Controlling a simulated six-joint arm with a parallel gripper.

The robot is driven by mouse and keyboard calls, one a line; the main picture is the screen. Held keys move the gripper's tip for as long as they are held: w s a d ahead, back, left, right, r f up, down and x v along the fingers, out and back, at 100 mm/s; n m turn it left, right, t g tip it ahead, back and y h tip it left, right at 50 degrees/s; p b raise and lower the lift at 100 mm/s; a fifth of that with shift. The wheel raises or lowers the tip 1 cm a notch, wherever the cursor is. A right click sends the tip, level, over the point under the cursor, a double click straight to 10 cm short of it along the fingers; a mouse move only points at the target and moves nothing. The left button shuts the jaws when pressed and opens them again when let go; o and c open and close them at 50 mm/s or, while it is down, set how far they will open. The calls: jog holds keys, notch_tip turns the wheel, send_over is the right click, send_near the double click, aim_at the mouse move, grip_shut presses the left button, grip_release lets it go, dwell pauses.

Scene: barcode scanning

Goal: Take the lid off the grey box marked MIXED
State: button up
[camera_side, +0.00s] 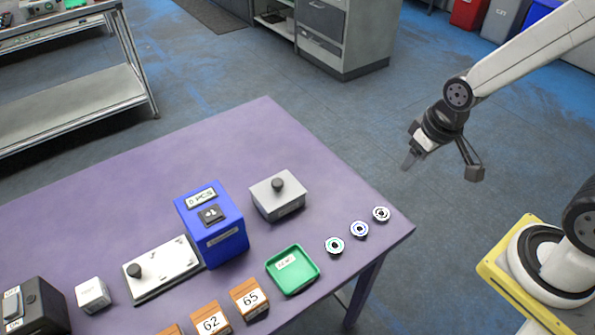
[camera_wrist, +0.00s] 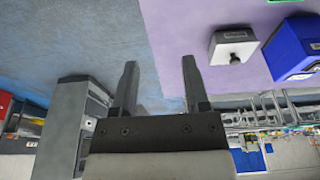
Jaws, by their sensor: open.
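The grey box (camera_side: 283,206) stands on the purple table, right of the blue box. Its grey lid (camera_side: 265,190) with a black knob (camera_side: 278,184) is on top. A pale label is on its front, too small to read. The grey box also shows at the upper right of the wrist view (camera_wrist: 217,52), with the knob and label in sight. My gripper (camera_side: 442,168) is open and empty, in the air beyond the table's right edge, well apart from the box. Its two fingers (camera_wrist: 160,64) are spread in the wrist view with nothing between them.
A tall blue box (camera_side: 225,244) stands close left of the grey box. A green tray (camera_side: 300,278) and several small round discs (camera_side: 359,229) lie in front and to the right. A flat white plate with a black knob (camera_side: 170,278) lies farther left. The table behind is clear.

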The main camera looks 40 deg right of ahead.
jog(key=shift+o, duration=0.2)
jog(key=shift+o, duration=1.4)
jog(key=n+g+y, duration=0.1)
jog(key=n+y, duration=0.2)
jog(key=n, duration=1.1)
send_over(277, 181)
jog(key=s+d, duration=0.1)
jog(key=d, duration=0.1)
notch_tip(277, 181, down, 8)
jog(key=shift+x, duration=1.2)
jog(key=shift+s+f, duration=0.1)
jog(key=shift+f, duration=0.05)
jog(key=shift+m, duration=0.3)
jog(key=shift+x, duration=2.45)
